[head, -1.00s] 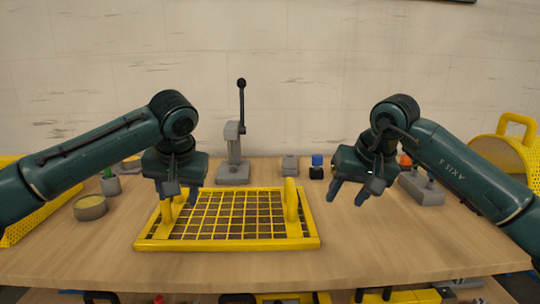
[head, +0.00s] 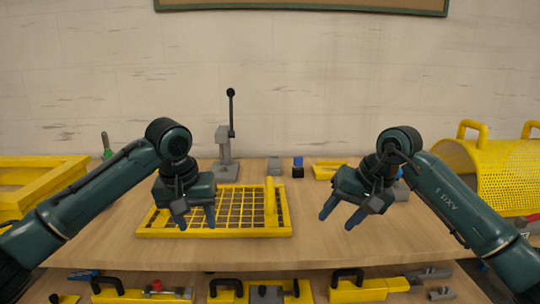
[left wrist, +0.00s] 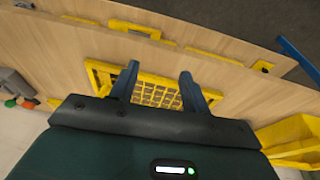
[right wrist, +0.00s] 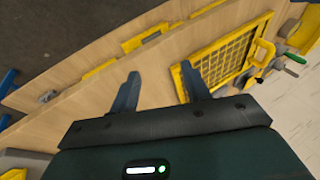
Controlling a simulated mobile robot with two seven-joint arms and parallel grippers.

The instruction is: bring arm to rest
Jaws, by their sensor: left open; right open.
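My left gripper (head: 194,218) is open and empty in the head view, in front of and above the yellow mesh tray. Its two fingers also show apart in the left wrist view (left wrist: 158,82), with the tray beyond them. My right gripper (head: 342,220) is open and empty above the table, to the right of the tray. Its spread fingers show over bare wood in the right wrist view (right wrist: 160,85). The yellow mesh tray (head: 242,233) lies on the wooden table (head: 310,245), partly hidden by my left gripper.
A grey lever press (head: 226,160) stands behind the tray. A small blue-topped block (head: 297,167) and a grey block (head: 274,165) stand at the back. A perforated yellow guard (head: 490,170) is at the right, a yellow frame (head: 30,205) at the left. A lower shelf holds yellow parts. The table's front middle is clear.

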